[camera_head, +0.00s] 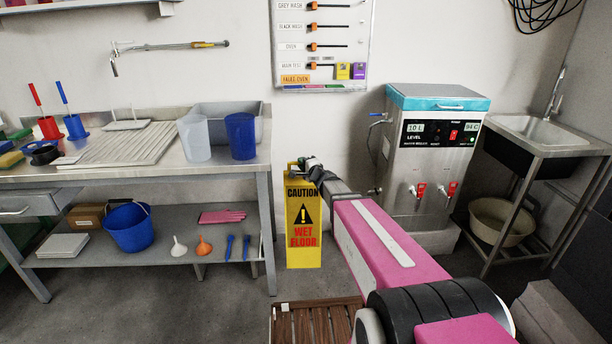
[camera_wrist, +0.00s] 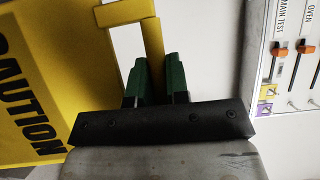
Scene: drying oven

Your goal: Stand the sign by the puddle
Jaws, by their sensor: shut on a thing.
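The yellow wet floor sign (camera_head: 303,228) is upright beside the front right leg of the steel table, with its lettered face toward the head camera. My gripper (camera_head: 297,166) is at the top of the sign. In the wrist view, the green fingers of my gripper (camera_wrist: 155,82) are shut on the sign's yellow handle (camera_wrist: 152,45), and the sign's panel (camera_wrist: 45,90) fills the left side. I cannot tell whether the sign's foot touches the floor. I cannot make out a puddle; my arm hides part of the floor.
The steel table (camera_head: 220,172) stands at left, with a blue jug (camera_head: 240,136) near its right end. A water boiler (camera_head: 433,165) and a sink stand (camera_head: 540,140) are at right. A slatted wooden mat (camera_head: 312,322) lies in front. Some grey floor shows between table and mat.

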